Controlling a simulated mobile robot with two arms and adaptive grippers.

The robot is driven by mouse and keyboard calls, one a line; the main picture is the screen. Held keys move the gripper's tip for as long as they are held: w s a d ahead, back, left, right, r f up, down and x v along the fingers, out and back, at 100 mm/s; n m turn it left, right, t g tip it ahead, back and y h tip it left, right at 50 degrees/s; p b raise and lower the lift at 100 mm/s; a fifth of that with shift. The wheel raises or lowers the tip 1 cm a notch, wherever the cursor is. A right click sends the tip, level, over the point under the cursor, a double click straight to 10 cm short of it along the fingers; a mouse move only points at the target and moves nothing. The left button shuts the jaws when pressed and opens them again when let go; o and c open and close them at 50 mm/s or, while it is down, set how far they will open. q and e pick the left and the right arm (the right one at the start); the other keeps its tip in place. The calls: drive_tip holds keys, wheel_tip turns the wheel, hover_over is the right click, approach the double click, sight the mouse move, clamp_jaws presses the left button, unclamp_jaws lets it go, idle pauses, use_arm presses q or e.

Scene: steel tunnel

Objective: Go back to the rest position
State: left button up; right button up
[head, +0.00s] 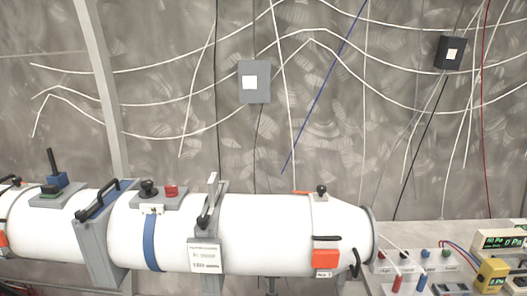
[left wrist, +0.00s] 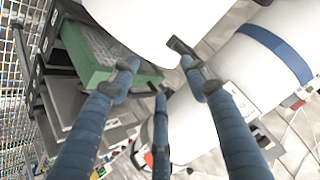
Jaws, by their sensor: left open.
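My left gripper (left wrist: 158,78) shows in the left wrist view, with its blue-grey fingers spread apart and nothing between them. Past the fingertips are a green-edged tray or box (left wrist: 88,52) at left and white rounded surfaces. I cannot tell whether any finger touches them. Neither gripper shows in the head view, and my right gripper is in no view.
A long white cylinder (head: 265,232) with grey clamps, handles and knobs spans the lower head view. Meters and a yellow device (head: 492,274) stand at lower right. Cables and two boxes hang on the metal wall. A wire mesh (left wrist: 14,85) is at left in the wrist view.

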use_arm(q)
drive_tip(key=s+a+f+n+g, duration=0.1)
drive_tip(key=s+f+g, duration=0.2)
drive_tip(key=s, duration=0.6)
drive_tip(key=s+a+f+n+g, duration=0.1)
drive_tip(key=s+a+f+g, duration=0.2)
drive_tip(key=s, duration=0.5)
drive_tip(key=s+d+f+g+b, duration=0.1)
drive_tip(key=s+f+b, duration=0.15)
drive_tip(key=f, duration=2.75)
drive_tip(key=s+a+f+g, duration=0.1)
drive_tip(key=s+a+f, duration=0.1)
drive_tip(key=s+f, duration=1.4)
drive_tip(key=shift+s+a, duration=0.3)
drive_tip(key=shift+s, duration=0.3)
